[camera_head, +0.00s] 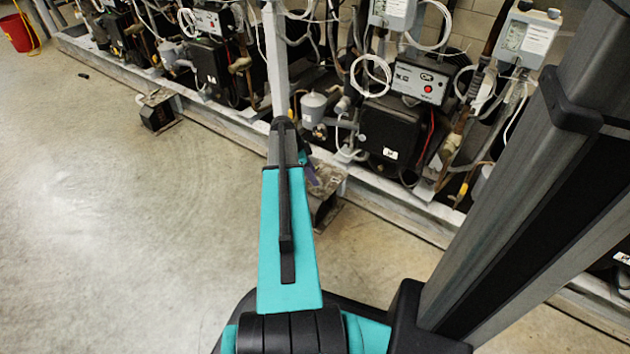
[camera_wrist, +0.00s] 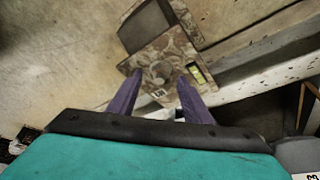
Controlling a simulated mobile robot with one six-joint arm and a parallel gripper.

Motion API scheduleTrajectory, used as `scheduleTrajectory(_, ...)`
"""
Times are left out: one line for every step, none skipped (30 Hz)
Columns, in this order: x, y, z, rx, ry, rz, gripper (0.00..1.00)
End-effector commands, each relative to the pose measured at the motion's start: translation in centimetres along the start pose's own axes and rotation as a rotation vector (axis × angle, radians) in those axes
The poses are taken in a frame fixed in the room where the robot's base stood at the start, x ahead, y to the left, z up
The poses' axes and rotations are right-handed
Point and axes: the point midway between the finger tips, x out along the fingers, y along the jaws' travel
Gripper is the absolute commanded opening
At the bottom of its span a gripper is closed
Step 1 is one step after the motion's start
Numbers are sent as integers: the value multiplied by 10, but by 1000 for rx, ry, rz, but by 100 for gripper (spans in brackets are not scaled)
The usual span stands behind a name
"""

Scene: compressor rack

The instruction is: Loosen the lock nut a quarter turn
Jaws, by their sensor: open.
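In the wrist view, my gripper (camera_wrist: 160,77) shows two purple fingers, spread apart with nothing held between them. Below and beyond the fingers is a mottled brown and grey metal block (camera_wrist: 175,48). A small rounded piece that looks like the lock nut (camera_wrist: 161,69) sits on it, between the fingertips in the picture; I cannot tell the height gap or whether either finger touches it. A spirit level with a yellow-green vial (camera_wrist: 198,74) lies beside the right fingertip. In the head view the block (camera_head: 327,188) is partly hidden behind my arm, and the nut cannot be made out.
A pale rail (camera_head: 390,195) of the compressor rack runs along the floor beside the block. Compressors (camera_head: 393,130) with hoses and control boxes stand close behind it. A similar block (camera_head: 157,110) stands farther left. The concrete floor at left is mostly clear.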

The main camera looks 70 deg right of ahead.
Motion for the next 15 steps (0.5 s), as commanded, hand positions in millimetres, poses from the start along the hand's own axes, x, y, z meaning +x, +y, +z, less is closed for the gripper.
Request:
scheduleTrajectory(9, 0, 1, 0, 0, 1, 45)
scheduleTrajectory(12, 0, 1, 0, 0, 1, 45)
scheduleTrajectory(16, 0, 1, 0, 0, 0, 45)
scheduleTrajectory(18, 0, 1, 0, 0, 0, 45)
scheduleTrajectory(20, -1, 1, 0, 0, -1, 45)
scheduleTrajectory(22, -1, 1, 0, 0, -1, 45)
scheduleTrajectory(24, -1, 0, 0, 0, -1, 45)
scheduleTrajectory(25, -1, 0, 0, 0, -1, 45)
scheduleTrajectory(26, -1, 0, 0, 0, -1, 45)
scheduleTrajectory(26, 0, 0, 0, 0, -1, 45)
scheduleTrajectory(26, 0, 0, 0, 0, -1, 45)
scheduleTrajectory(27, 0, 0, 0, 0, -1, 45)
scheduleTrajectory(27, 0, 0, 0, 0, -1, 45)
scheduleTrajectory(26, 0, 0, 0, 0, -1, 45)
scheduleTrajectory(26, 0, 0, 0, 0, -1, 45)
